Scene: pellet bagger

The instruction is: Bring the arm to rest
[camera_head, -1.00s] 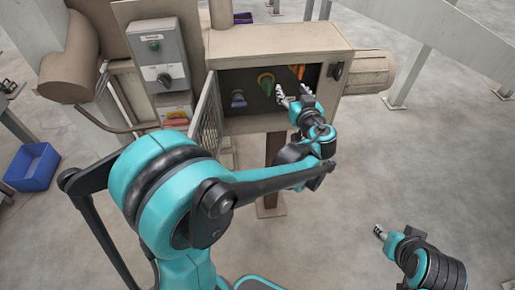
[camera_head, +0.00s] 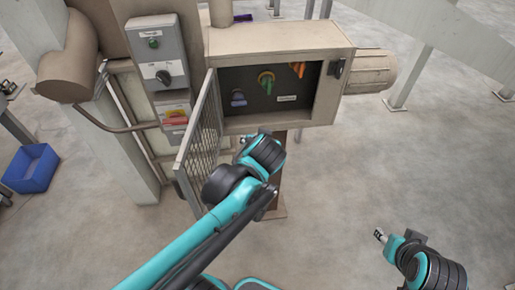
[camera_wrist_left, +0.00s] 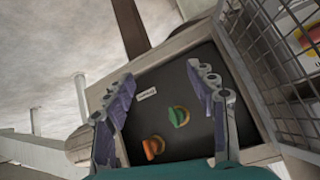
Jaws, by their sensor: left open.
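My left arm (camera_head: 215,225) reaches up from the bottom left, bent, its wrist end in front of the lower edge of the open cabinet (camera_head: 333,100). In the head view its gripper is mostly hidden behind the wrist. In the left wrist view the left gripper (camera_wrist_left: 160,88) has its fingers spread wide, with nothing between them. Past the fingers, the cabinet panel shows a green-and-yellow handle (camera_wrist_left: 178,117), an orange handle (camera_wrist_left: 153,147) and a white label (camera_wrist_left: 147,93). My right gripper (camera_head: 379,235) hangs low at the right, away from everything; its jaws are too small to read.
The mesh door (camera_head: 200,140) stands open left of the cabinet, close to the left arm. A grey switch box (camera_head: 160,65) with a black knob is further left. A blue bin (camera_head: 31,168) sits on the floor. Open floor lies to the right.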

